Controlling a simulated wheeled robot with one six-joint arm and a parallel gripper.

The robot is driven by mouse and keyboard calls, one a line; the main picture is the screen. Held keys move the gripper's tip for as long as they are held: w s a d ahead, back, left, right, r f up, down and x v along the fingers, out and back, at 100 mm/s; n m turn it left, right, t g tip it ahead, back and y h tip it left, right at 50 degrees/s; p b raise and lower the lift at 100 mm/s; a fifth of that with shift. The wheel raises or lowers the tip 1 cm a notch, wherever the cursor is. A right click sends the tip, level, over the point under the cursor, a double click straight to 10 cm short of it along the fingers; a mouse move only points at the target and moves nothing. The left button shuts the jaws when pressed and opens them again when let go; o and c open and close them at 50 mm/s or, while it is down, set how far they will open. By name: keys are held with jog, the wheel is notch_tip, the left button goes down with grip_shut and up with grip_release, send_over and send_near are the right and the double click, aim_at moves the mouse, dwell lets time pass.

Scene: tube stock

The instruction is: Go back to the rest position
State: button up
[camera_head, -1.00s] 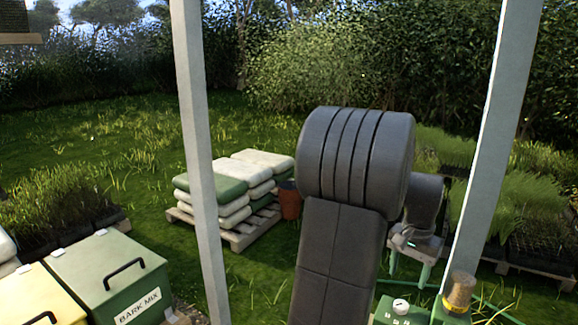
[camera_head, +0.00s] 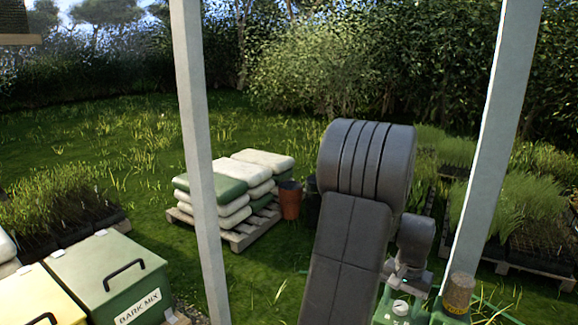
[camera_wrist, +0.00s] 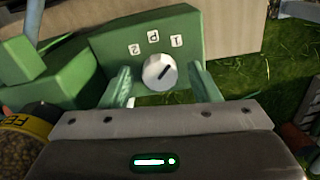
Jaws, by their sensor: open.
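My gripper (camera_wrist: 160,78) is open, its two green fingers apart on either side of a white round dial (camera_wrist: 160,72). Nothing is seen held between them; whether a finger touches the dial cannot be told. The dial sits on a green panel (camera_wrist: 215,45) with small white labels reading 2, P and 1. Its dark mark slants to the upper right in the wrist view. In the head view the dial (camera_head: 400,307) shows low right, with my gripper (camera_head: 404,287) just above it. My arm is bent, its grey elbow standing high.
Pale uprights frame the view left (camera_head: 198,150) and right (camera_head: 495,130). Stacked sacks (camera_head: 225,190) lie on a pallet, a terracotta pot (camera_head: 289,200) beside them. A green BARK MIX bin (camera_head: 100,265) is lower left. Grass lies open beyond.

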jog(key=n, duration=0.4)
jog(key=shift+s+r, duration=0.1)
jog(key=n, duration=0.3)
jog(key=shift+n, duration=0.4)
notch_tip(320, 180, up, 13)
jog(key=shift+r, duration=0.2)
